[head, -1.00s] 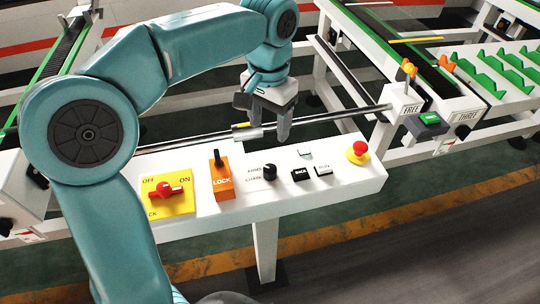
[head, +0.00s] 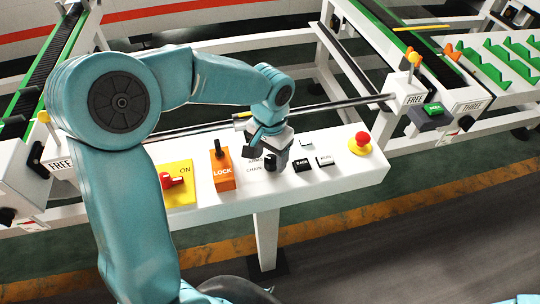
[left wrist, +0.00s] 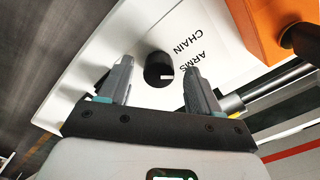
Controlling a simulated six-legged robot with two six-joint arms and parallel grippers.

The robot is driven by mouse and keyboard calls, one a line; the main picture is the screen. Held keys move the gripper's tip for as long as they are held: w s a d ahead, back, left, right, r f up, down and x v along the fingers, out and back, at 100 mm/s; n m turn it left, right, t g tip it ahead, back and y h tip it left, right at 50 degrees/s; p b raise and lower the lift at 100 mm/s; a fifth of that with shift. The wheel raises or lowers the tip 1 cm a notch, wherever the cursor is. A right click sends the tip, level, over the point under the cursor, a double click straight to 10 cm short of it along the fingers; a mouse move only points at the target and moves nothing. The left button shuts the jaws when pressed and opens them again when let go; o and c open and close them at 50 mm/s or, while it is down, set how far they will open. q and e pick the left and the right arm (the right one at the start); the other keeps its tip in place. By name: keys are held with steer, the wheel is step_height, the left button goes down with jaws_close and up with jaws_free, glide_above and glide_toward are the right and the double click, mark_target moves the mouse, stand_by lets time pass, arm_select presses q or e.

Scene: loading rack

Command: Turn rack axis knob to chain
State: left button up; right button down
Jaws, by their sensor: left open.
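The rack axis knob (head: 270,163) is a small black knob on the white control panel, beside the printed words ARMS and CHAIN. In the head view it is largely hidden by my left gripper (head: 268,153). In the left wrist view the knob (left wrist: 158,68) shows clearly, with a small white mark on its side and the two labels to its right. My left gripper (left wrist: 157,75) is open, with one finger on either side of the knob in that picture. I see gaps on both sides and cannot tell the remaining height. My right gripper is not in view.
The orange LOCK switch (head: 221,172) stands left of the knob, and a red switch on a yellow plate (head: 181,195) further left. The black BACK button (head: 302,165) and the red emergency button (head: 361,140) are to the right. A metal bar (head: 330,110) runs behind the panel.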

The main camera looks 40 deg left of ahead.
arm_select(q)
steer(key=shift+w+f, duration=0.1)
steer(key=shift+f, duration=0.5)
steer(key=c, duration=1)
steer(key=shift+c, duration=0.2)
